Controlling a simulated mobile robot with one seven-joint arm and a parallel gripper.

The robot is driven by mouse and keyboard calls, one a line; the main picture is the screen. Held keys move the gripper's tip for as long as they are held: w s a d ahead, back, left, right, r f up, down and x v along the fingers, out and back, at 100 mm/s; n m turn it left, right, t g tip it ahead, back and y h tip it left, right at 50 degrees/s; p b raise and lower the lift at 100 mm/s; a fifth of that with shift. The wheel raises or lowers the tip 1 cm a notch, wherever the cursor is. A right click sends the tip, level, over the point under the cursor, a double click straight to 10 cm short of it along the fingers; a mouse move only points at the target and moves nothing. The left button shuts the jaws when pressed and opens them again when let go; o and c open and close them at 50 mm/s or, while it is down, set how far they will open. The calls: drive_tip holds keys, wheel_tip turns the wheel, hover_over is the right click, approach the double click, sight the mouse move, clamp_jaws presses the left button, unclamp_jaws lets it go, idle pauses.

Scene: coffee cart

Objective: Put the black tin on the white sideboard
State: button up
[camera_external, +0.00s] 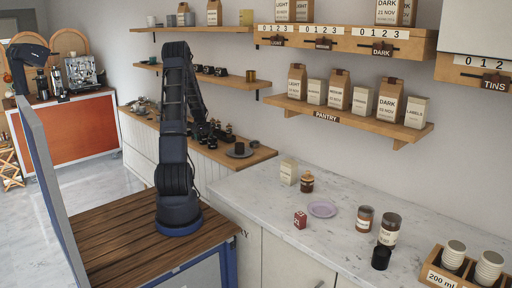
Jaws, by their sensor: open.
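A small black cylinder (381,257), which looks like the black tin, stands on the marble counter in front of a dark labelled jar. Another small dark cylinder (239,147) sits on a dark plate on the sideboard; I cannot tell if it is a tin. The white sideboard (140,139) has a white panelled front and a wooden top, and stands along the wall behind my arm. My arm rises and folds down on its far side. My gripper (207,133) is small and dark above the sideboard, hard to separate from dark things there, and far from the black cylinder on the counter.
Shelves with bags hang above. Several dark items crowd the sideboard top.

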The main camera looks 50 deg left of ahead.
drive_tip(key=v, duration=1.2)
drive_tip(key=s+d+r+m, duration=0.1)
drive_tip(key=d+r, duration=0.4)
drive_tip(key=d, duration=0.6)
drive_tip(key=s+d+r+m+h, duration=0.15)
drive_tip(key=d+r, duration=0.35)
drive_tip(key=d, duration=0.6)
drive_tip(key=s+d+r+m, duration=0.1)
drive_tip(key=d+r+m, duration=0.1)
drive_tip(key=d+r, duration=0.6)
drive_tip(key=s+d+f+m+t+h, duration=0.1)
drive_tip(key=s+d+m, duration=0.2)
drive_tip(key=s+d, duration=1.7)
drive_tip(key=shift+d+m, duration=0.35)
drive_tip(key=shift+d, duration=0.6)
